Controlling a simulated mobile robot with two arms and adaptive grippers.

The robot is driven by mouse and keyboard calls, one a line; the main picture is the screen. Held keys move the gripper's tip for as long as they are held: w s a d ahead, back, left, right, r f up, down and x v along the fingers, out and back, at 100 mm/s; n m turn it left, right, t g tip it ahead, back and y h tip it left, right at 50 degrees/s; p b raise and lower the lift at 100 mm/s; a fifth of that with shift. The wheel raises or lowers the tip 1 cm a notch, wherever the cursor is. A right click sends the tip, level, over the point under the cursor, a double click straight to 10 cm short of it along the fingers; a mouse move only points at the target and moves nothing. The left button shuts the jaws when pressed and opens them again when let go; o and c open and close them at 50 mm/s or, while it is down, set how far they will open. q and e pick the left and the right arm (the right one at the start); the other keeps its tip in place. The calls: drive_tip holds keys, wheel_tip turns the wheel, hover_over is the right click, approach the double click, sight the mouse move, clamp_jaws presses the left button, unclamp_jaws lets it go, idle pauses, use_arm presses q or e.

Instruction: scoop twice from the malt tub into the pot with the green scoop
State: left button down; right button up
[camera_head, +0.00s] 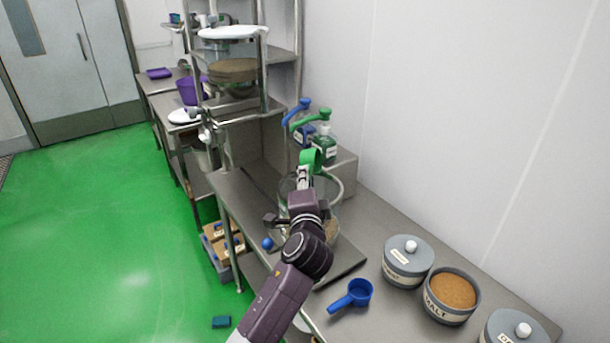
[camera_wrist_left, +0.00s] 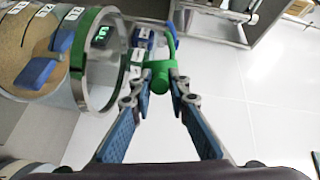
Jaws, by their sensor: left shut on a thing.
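My left gripper (camera_head: 303,178) is shut on the handle of the green scoop (camera_head: 311,157) and holds it at the glass pot. In the left wrist view, the fingers (camera_wrist_left: 160,82) close around the green handle (camera_wrist_left: 160,68). The glass pot (camera_head: 332,202) is partly hidden behind my left arm. In the wrist view its steel rim (camera_wrist_left: 87,95) and brown contents (camera_wrist_left: 25,50) show at the left. I cannot tell whether the scoop holds malt. The malt tub (camera_head: 447,314) stands open at the lower right, full of brown powder. My right gripper is not in view.
A blue scoop (camera_head: 352,296) lies on the counter in front of the malt tub. Lidded tubs (camera_head: 407,263) (camera_head: 513,330) stand on either side of it. Bottles with a green pump (camera_head: 325,145) and a blue pump (camera_head: 300,125) stand behind the pot. A wall bounds the right.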

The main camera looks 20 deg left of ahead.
use_arm(q)
drive_tip(key=r+n+p, duration=0.1)
drive_tip(key=n+p, duration=0.1)
drive_tip(key=r+n+g+h+p, duration=0.1)
drive_tip(key=n+p, duration=0.2)
drive_tip(key=r+n+h+p, duration=0.1)
drive_tip(key=n+p, duration=0.1)
drive_tip(key=shift+a+n, duration=0.2)
drive_tip(key=shift+n, duration=0.1)
drive_tip(key=shift+n+h+p, duration=0.3)
drive_tip(key=shift+h+p, duration=0.1)
drive_tip(key=n, duration=0.1)
drive_tip(key=r+n+h, duration=0.2)
drive_tip(key=n, duration=0.1)
drive_tip(key=shift+a+r+g, duration=0.1)
drive_tip(key=shift+a+g, duration=0.15)
drive_tip(key=shift+g, duration=0.05)
